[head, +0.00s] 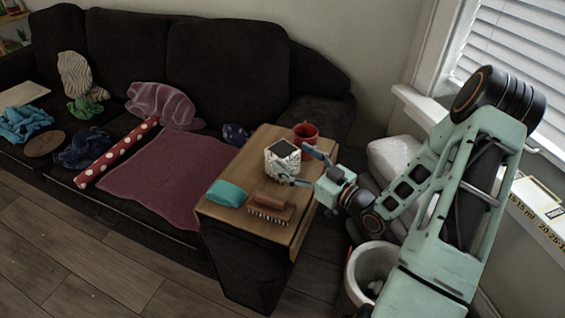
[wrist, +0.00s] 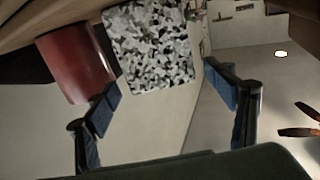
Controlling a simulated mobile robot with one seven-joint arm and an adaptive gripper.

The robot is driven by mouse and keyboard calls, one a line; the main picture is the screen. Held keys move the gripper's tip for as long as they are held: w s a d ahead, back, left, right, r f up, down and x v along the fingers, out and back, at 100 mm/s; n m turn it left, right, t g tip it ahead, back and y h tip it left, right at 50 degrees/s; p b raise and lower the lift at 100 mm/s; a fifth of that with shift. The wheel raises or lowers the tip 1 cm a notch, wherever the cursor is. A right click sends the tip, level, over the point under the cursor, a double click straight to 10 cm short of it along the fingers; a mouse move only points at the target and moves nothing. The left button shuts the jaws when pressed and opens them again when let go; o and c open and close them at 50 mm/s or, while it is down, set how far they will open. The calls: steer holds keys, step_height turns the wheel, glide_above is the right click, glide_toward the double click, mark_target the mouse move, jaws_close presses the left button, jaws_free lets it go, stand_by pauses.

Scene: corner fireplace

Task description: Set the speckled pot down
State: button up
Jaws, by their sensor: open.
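The speckled pot (head: 282,160), white with black and grey flecks and a dark top, stands upright on the wooden top (head: 222,213) over the sofa arm. It also fills the upper middle of the wrist view (wrist: 152,45). My gripper (head: 300,168) is at the pot's right side, with its blue-padded fingers spread. In the wrist view the open fingertips (wrist: 162,88) lie on either side of the pot's outline, with gaps showing. I cannot tell from the head view whether a finger touches the pot.
A red mug (head: 305,133) stands just behind the pot and shows close to one finger in the wrist view (wrist: 75,62). A teal case (head: 227,193) and a wooden brush (head: 270,212) lie in front. A white bin (head: 372,268) stands on the floor to the right.

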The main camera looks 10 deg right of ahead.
mark_target(282, 152)
steer(key=x, duration=0.4)
steer(key=shift+w+a+b, duration=0.1)
steer(key=shift+a+b, duration=0.1)
steer(key=shift+b, duration=0.2)
steer(key=shift+c, duration=0.2)
